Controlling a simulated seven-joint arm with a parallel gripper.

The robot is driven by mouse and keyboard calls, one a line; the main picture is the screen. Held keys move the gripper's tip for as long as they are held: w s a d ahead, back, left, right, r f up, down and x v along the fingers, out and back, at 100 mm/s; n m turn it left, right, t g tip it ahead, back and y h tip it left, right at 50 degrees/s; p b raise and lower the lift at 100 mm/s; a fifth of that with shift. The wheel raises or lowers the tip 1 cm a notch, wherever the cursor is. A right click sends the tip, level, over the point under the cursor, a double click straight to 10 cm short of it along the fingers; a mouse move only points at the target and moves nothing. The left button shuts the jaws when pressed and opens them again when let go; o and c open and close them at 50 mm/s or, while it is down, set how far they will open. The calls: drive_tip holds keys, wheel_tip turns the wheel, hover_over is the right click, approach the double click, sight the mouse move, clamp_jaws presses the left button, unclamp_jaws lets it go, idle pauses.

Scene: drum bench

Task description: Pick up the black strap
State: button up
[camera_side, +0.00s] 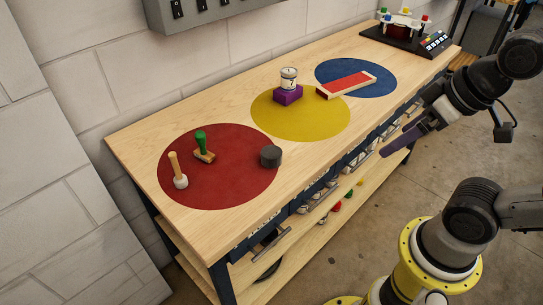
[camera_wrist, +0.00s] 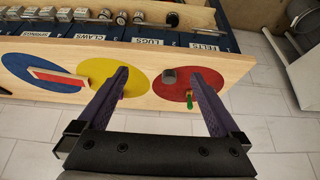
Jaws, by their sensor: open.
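A short dark grey cylinder (camera_side: 270,156) stands at the right edge of the red circle (camera_side: 225,190). It also shows in the wrist view (camera_wrist: 169,76). It may be the black strap rolled up, but I cannot tell for sure. A dark curved thing (camera_side: 267,270) lies low under the bench's near end, partly hidden; I cannot tell what it is. My gripper (camera_side: 384,152), with purple fingers, is off the bench's front edge at the right, well apart from the cylinder. In the wrist view its fingers (camera_wrist: 158,76) are wide apart with nothing held.
The red circle also carries a green-handled stamp (camera_side: 202,146) and a wooden-handled tool (camera_side: 178,171). Labelled drawers (camera_wrist: 139,40) line the front.

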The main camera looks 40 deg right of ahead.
drive_tip(key=w+r+n, duration=0.3)
drive_tip(key=r+n, duration=0.1)
drive_tip(key=n, duration=0.3)
drive_tip(key=n+g, duration=0.6)
drive_tip(key=n, duration=0.7)
hover_over(272, 151)
drive_tip(key=f, duration=1.8)
drive_tip(key=shift+s+d+f, duration=0.1)
drive_tip(key=shift+s, duration=0.2)
drive_tip(key=shift+w+f, duration=0.15)
drive_tip(key=shift+f, duration=1.25)
drive_tip(key=shift+w+f, duration=0.1)
drive_tip(key=shift+f, duration=1.3)
